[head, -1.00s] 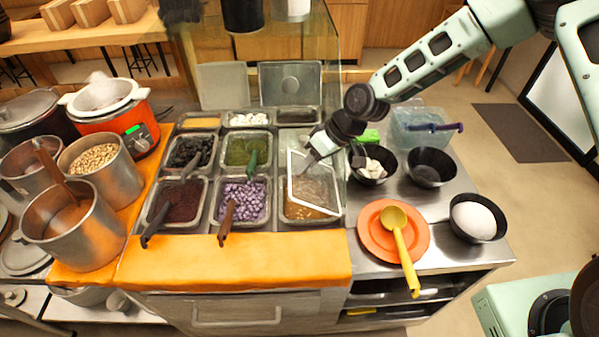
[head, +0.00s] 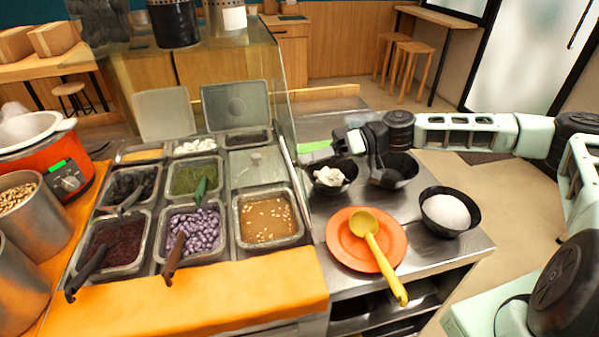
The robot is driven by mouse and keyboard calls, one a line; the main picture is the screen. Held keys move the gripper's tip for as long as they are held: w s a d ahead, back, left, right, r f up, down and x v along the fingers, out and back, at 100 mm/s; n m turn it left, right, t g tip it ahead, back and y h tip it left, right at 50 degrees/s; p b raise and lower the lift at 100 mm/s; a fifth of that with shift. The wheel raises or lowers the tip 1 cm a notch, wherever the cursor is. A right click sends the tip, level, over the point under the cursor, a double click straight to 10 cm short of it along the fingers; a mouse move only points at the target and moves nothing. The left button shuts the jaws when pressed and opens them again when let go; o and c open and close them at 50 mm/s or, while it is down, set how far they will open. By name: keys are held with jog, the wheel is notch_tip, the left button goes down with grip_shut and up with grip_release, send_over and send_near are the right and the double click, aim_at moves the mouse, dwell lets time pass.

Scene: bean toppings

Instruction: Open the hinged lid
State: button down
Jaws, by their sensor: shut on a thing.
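The clear hinged lid (head: 258,170) is folded back and lies over the middle right pan of the topping counter, its small knob showing on top. The front right pan (head: 268,220) of brown topping with pale bits is uncovered. My gripper (head: 352,150) is to the right of the lid and apart from it, at the black bowl of white chunks (head: 332,187). It appears shut on that bowl's right rim. The fingertips are small and dark, so the exact contact is hard to see.
An empty black bowl (head: 405,168) sits partly behind my gripper. An orange plate (head: 350,247) with a yellow ladle (head: 378,250) and a bowl of white food (head: 447,210) stand in front. A glass screen (head: 283,75) rises behind the pans.

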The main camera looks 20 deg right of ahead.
jog(key=shift+d+f+y+b, duration=0.25)
jog(key=shift+d+y+b, duration=0.35)
jog(key=shift+d+b, duration=0.05)
jog(key=shift+s, duration=0.1)
jog(key=c, duration=1.1)
grip_release()
jog(key=shift+o, duration=0.2)
jog(key=shift+d, duration=0.1)
jog(key=d+r+b, duration=0.2)
jog(key=d+b, duration=0.2)
jog(key=d, duration=1.3)
jog(key=shift+s, duration=0.25)
